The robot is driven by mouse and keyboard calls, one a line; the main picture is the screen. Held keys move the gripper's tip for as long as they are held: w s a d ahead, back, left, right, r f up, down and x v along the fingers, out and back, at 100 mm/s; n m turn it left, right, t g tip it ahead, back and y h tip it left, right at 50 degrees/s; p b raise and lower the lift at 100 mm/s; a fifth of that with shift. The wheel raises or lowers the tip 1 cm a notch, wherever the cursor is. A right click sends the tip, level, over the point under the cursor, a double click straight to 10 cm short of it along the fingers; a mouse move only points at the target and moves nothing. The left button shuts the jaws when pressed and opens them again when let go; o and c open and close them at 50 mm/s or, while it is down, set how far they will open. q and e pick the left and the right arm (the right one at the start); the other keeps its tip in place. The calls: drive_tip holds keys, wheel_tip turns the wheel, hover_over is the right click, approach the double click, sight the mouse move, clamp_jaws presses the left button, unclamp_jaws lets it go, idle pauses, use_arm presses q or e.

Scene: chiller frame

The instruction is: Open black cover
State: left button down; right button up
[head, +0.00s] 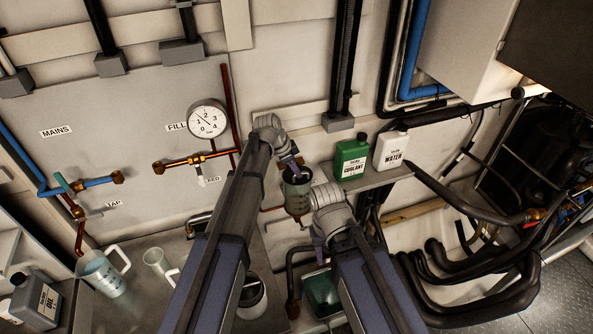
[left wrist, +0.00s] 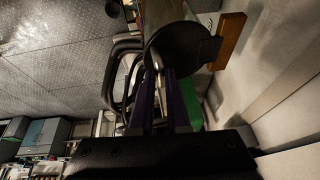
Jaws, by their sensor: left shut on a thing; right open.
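The black cover (left wrist: 178,46) is a dark round disc at the fingertips in the left wrist view. In the head view it is a small dark shape (head: 301,174) at the top of a greenish cup (head: 296,198) by the wall. My left gripper (head: 291,163) is at the cover from above and behind, its purple fingers (left wrist: 168,82) shut on the cover's edge or tab. How far the cover is lifted is unclear. My right gripper (head: 312,195) is open beside the cup, with its fingers mostly hidden by my wrist.
A green coolant bottle (head: 351,157) and a white water bottle (head: 391,149) stand on a shelf right of the cup. A gauge (head: 207,119) and copper pipes are on the wall left. Black hoses (head: 470,275) fill the lower right. Jugs (head: 102,272) stand lower left.

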sight(291, 173)
use_arm(q)
drive_tip(key=w+r+g+p, duration=0.1)
drive_tip(key=w+r+g+h+p, duration=0.1)
drive_tip(key=r, duration=0.1)
drive_tip(key=shift+w+a+n+g, duration=0.2)
drive_tip(key=shift+a+n+g, duration=0.1)
drive_tip(key=shift+a, duration=0.1)
drive_tip(key=shift+w+a+r+p, duration=0.2)
drive_tip(key=shift+w+r+p, duration=0.1)
drive_tip(key=shift+r, duration=0.05)
drive_tip(key=shift+w+a+r+p, duration=0.25)
drive_tip(key=shift+w+r+p, duration=0.1)
drive_tip(key=shift+w, duration=0.15)
